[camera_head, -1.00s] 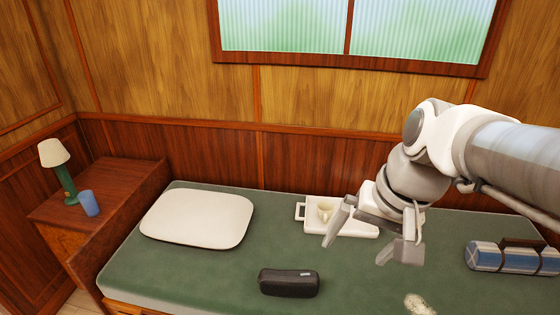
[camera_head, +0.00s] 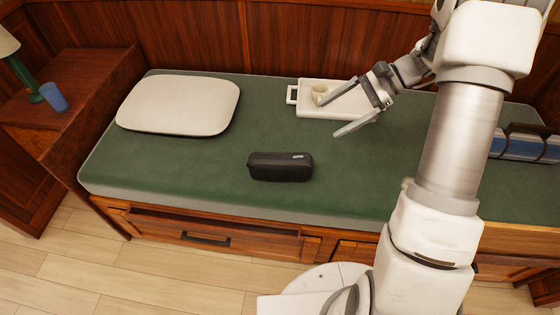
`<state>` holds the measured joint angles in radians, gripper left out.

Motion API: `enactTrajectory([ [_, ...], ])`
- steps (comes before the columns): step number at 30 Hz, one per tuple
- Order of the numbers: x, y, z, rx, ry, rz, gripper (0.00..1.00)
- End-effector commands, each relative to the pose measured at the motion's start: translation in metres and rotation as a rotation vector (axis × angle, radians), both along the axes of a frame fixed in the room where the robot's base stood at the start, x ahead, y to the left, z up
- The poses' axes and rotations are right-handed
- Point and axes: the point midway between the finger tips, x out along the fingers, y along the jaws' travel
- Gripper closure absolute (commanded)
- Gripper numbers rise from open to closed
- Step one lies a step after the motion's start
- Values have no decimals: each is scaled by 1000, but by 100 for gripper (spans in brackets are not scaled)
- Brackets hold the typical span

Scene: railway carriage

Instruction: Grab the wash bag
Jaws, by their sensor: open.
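The wash bag (camera_head: 280,167) appears to be the dark, rounded oblong case with a small light tag, lying on the green berth near its front edge, left of centre. My gripper (camera_head: 342,117) is open and empty. It hangs over the berth, up and to the right of the dark case, in front of the white tray. Its fingers point left and are apart from the case. The case is in full view and nothing covers it.
A pillow (camera_head: 180,104) lies left, a blue roll (camera_head: 525,145) right. A blue tumbler (camera_head: 54,97) and lamp (camera_head: 22,75) stand on the side cabinet (camera_head: 85,80). Green berth around the case is clear.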

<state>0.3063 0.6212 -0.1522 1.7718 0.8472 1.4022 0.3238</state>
Motion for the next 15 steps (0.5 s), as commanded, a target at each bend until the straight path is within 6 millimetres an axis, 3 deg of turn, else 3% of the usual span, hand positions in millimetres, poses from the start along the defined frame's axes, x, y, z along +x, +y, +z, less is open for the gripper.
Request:
enactTrajectory([
  [1, 6, -6, -27, 35, 37, -37, 0],
  [6, 24, -23, -88, 146, 136, -154, 0],
  [12, 35, -38, -142, 247, 217, -256, 0],
  [15, 37, -42, -157, 277, 240, -283, 0],
])
